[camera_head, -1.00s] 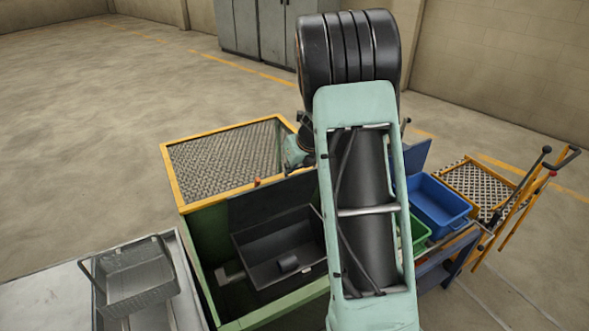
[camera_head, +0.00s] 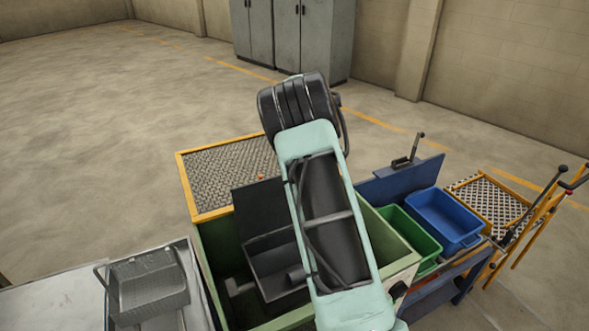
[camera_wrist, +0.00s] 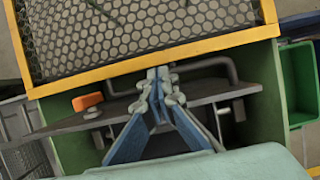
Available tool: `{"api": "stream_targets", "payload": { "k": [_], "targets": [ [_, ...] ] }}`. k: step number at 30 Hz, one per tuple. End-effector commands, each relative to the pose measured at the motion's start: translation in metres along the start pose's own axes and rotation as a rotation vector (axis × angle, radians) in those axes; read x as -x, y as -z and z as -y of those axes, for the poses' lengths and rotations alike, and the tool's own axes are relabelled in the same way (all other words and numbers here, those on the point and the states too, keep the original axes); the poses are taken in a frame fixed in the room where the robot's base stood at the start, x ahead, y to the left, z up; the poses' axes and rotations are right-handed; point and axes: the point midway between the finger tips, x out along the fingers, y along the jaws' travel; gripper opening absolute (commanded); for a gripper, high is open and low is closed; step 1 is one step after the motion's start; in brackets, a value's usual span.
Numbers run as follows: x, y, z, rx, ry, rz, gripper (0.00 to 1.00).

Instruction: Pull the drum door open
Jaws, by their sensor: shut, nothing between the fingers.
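In the head view, a dark panel, which looks like the drum door (camera_head: 258,210), stands tilted up over the open green housing (camera_head: 209,262). In the wrist view, the door (camera_wrist: 75,121) is a dark plate seen nearly edge-on, with a bent dark handle bar (camera_wrist: 215,63) and an orange block (camera_wrist: 88,101) by it. My gripper (camera_wrist: 160,82) is shut and empty, its fingertips in front of the plate and the bar's middle. I cannot tell whether it touches them. In the head view my arm hides the gripper and part of the door.
A yellow-framed mesh top (camera_head: 226,176) lies behind the door. A wire basket (camera_head: 149,287) is at left on a grey table. Green (camera_head: 412,232) and blue (camera_head: 444,217) bins stand at right, near a yellow rack (camera_head: 540,220). Open floor lies beyond.

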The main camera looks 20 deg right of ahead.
Motion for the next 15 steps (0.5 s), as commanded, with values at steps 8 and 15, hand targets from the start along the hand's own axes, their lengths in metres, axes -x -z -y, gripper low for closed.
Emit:
{"api": "stream_targets", "payload": {
  "k": [8,15],
  "targets": [
    [-0.011,-0.014,-0.001,0.001,-0.002,-0.071,0.0],
    [-0.016,-0.023,0.0,0.0,-0.001,-0.115,0.0]
  ]
}}
